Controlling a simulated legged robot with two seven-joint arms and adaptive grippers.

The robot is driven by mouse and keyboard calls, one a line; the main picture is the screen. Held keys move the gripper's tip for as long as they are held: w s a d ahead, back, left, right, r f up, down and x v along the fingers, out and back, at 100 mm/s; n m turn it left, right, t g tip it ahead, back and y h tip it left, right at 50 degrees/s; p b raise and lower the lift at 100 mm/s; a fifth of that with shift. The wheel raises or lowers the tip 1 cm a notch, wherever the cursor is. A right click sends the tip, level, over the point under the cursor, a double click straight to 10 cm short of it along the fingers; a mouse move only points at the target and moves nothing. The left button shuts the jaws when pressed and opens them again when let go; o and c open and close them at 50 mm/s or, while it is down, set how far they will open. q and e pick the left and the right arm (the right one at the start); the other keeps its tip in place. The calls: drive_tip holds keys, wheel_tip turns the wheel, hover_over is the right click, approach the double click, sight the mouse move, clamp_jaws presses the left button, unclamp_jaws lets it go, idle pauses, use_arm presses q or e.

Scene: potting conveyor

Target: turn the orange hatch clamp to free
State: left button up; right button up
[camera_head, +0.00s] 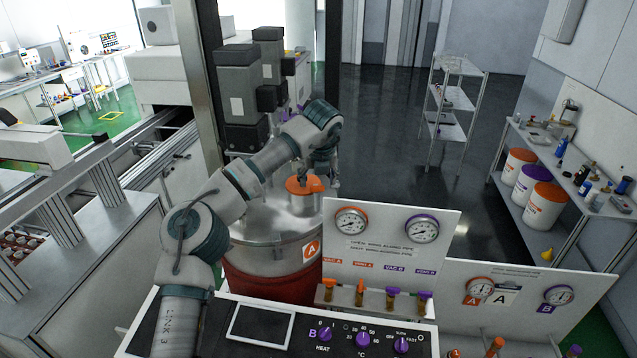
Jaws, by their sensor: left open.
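A steel tank (264,221) marked A, with a dark red lower wall, stands at the middle left. An orange round part (297,187) lies on its lid; it looks like the hatch with its clamp, but the clamp is too small to make out apart. My left arm reaches over the tank from the lower left. My left gripper (308,180) points down at the orange part, open. I cannot tell whether its fingers touch the part or are just above it. The arm's wrist hides some of the right side. My right gripper is not in view.
A gauge panel (390,230) with several orange and purple valves stands right of the tank. A control console (250,327) with purple knobs is in front. A side bench (590,190) with orange and purple pails stands right. A wire shelf (453,100) stands behind; dark floor is clear between.

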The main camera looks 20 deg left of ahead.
sight(317, 187)
use_arm(q)
drive_tip(key=shift+x, duration=0.9)
drive_tip(key=shift+w+a+f, duration=0.15)
drive_tip(key=shift+f, duration=0.45)
drive_tip(key=shift+r, duration=0.1)
drive_tip(key=c, duration=1.1)
drive_tip(key=shift+c, duration=0.2)
drive_tip(key=m+h, duration=0.1)
drive_tip(key=m, duration=0.3)
drive_tip(key=m+h, duration=0.1)
drive_tip(key=m, duration=0.1)
drive_tip(key=shift+a+m+t+h, duration=0.25)
drive_tip(key=shift+m+t+h, duration=0.05)
drive_tip(key=m+h, duration=0.1)
drive_tip(key=m, duration=0.1)
drive_tip(key=m+h, duration=0.1)
drive_tip(key=m, duration=0.2)
drive_tip(key=shift+a, duration=0.15)
drive_tip(key=shift+m, duration=0.3)
